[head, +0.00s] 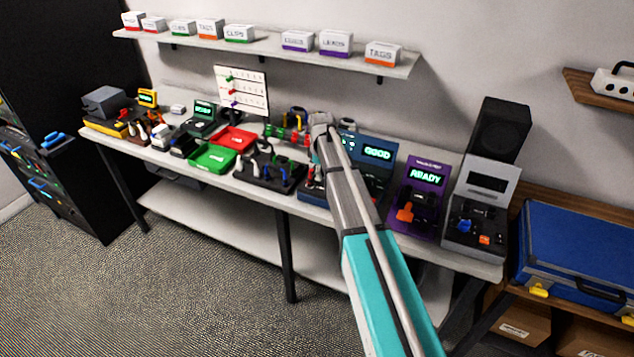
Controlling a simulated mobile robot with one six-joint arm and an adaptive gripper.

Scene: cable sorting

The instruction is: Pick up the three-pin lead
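My arm reaches from the lower right up to the workbench, and its wrist end is over the middle of the bench, in front of the blue tester. My gripper's fingers are hidden behind my own arm, so whether they are open or shut does not show. A black rack (268,174) with several dark, blue and pale leads on it stands just left of my arm. The three-pin lead cannot be told apart from the other leads at this size.
A blue tester (377,152) reads GOOD, and a purple station (424,197) reads READY. A grey station (481,208) stands at the right end. Red (236,139) and green (213,157) trays lie left of the rack. A shelf (270,47) with labelled boxes runs above.

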